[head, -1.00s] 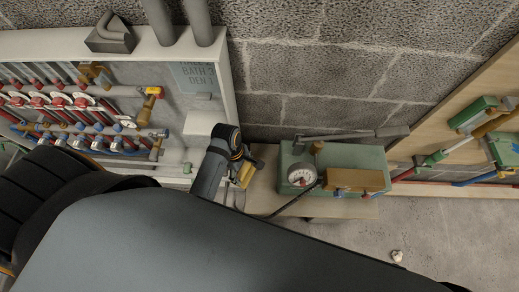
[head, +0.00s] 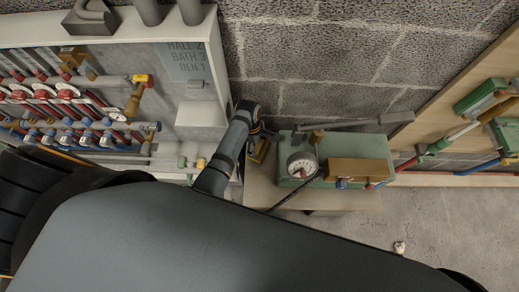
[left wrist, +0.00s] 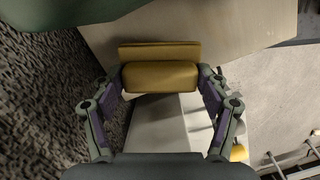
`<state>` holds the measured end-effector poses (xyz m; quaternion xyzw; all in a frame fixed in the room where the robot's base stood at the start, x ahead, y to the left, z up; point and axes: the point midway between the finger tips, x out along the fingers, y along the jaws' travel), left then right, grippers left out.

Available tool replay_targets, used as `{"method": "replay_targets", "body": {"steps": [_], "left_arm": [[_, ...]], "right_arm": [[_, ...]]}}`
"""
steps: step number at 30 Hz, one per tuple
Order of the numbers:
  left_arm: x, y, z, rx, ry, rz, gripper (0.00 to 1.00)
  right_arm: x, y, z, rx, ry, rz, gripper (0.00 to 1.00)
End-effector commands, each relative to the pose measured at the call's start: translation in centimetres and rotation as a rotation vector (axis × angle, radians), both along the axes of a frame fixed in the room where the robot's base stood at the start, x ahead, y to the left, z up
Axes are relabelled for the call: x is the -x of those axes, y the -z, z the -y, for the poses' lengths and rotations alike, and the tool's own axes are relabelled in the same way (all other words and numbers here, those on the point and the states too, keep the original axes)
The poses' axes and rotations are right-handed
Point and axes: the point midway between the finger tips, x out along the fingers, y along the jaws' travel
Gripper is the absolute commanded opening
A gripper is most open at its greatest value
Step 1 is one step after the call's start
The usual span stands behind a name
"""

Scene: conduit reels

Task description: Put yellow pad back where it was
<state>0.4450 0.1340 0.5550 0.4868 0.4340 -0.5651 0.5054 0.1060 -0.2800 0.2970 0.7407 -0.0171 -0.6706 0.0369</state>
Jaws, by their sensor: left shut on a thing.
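The yellow pad (left wrist: 160,76), a mustard block with a ledge along its far edge, is between the fingertips of my left gripper (left wrist: 161,82) in the left wrist view. The gripper is shut on it. In the head view my left gripper (head: 259,148) is left of the green pump box, over the left end of the pale bench. Only a small part of the pad (head: 260,151) shows there. I cannot tell whether the pad touches the bench. My right gripper is in neither view.
The green pump box (head: 366,148) with a gauge (head: 302,166) and brown block stands on the pale bench (head: 330,201), close right of the gripper. A white manifold cabinet (head: 222,60) is on the left. A wooden board (head: 440,118) with tools is on the right. The block wall is behind.

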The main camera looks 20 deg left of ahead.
Motion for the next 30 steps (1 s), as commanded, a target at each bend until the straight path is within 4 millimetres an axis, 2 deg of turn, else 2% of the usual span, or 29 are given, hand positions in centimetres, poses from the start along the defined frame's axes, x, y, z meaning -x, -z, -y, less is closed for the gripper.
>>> {"method": "replay_targets", "body": {"steps": [7, 12, 14, 24, 25, 30], "left_arm": [[-0.7, 0.9, 0.2, 0.000, 0.000, 0.000, 0.49], [-1.0, 3.7, 0.2, -0.001, -0.001, -0.002, 0.49], [-1.1, 4.2, 0.2, -0.001, -0.001, 0.000, 0.49], [-1.0, 4.5, 0.2, 0.000, -0.001, 0.000, 0.49], [-1.0, 4.5, 0.2, 0.000, -0.001, 0.000, 0.76], [-1.0, 4.5, 0.2, 0.000, -0.001, 0.000, 0.97]], "right_arm": [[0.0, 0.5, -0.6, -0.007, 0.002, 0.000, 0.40], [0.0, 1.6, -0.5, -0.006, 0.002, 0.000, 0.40], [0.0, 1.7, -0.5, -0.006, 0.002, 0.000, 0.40], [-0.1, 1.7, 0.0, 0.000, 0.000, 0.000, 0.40], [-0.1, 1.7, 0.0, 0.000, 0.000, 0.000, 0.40], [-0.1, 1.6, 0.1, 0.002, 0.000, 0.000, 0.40]]}}
